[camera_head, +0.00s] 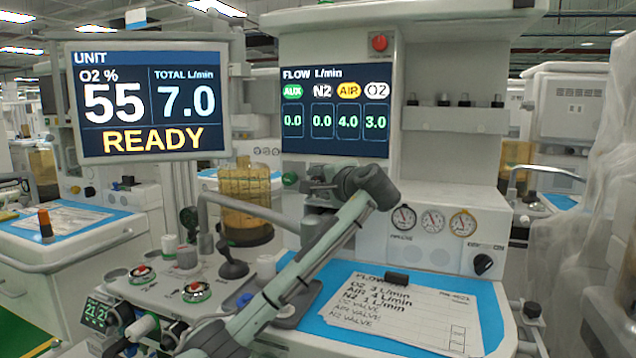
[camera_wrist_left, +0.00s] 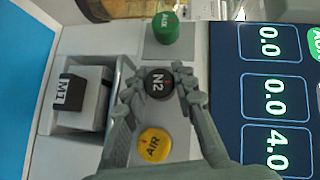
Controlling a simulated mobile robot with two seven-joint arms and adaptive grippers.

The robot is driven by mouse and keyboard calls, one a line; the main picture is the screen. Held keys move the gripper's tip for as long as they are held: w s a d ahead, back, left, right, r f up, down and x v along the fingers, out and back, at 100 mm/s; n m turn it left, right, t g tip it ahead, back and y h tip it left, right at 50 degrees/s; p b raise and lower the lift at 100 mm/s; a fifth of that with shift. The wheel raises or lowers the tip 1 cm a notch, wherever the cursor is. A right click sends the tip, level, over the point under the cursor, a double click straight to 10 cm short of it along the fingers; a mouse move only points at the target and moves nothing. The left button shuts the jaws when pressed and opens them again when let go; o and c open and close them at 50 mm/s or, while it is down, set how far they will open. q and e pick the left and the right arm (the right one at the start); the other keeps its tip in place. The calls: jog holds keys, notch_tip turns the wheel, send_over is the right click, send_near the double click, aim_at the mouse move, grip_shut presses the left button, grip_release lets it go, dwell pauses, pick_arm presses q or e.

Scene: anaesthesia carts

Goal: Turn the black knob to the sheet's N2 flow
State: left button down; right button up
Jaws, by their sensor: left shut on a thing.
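The black N2 knob (camera_wrist_left: 158,82) sits between the two fingertips of my left gripper (camera_wrist_left: 161,88) in the left wrist view, and the fingers are shut on its sides. In the head view my left gripper (camera_head: 327,192) reaches the panel below the flow screen, and my arm hides the knob there. The flow screen (camera_head: 335,110) reads AUX 0.0, N2 0.0, AIR 4.0 and O2 3.0. The paper sheet (camera_head: 400,312) lists O2 3 L/min, AIR 4 L/min and N2 1 L/min. My right gripper is not in view.
The green AUX knob (camera_wrist_left: 166,28) and yellow AIR knob (camera_wrist_left: 153,145) flank the N2 knob closely. A boxy part marked M1 (camera_wrist_left: 75,93) stands beside them. The unit screen (camera_head: 150,102) reads O2 55, total 7.0 and READY. Gauges (camera_head: 432,220) are to the right.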

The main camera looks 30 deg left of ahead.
pick_arm(q)
jog(key=n+h, duration=0.2)
jog(key=h, duration=0.1)
jog(key=shift+n+g+h, duration=0.3)
jog(key=shift+n+h, duration=0.7)
jog(key=shift+h, duration=0.3)
jog(key=c, duration=1.5)
grip_release()
jog(key=v, duration=1.2)
jog(key=shift+s+a+r, duration=0.1)
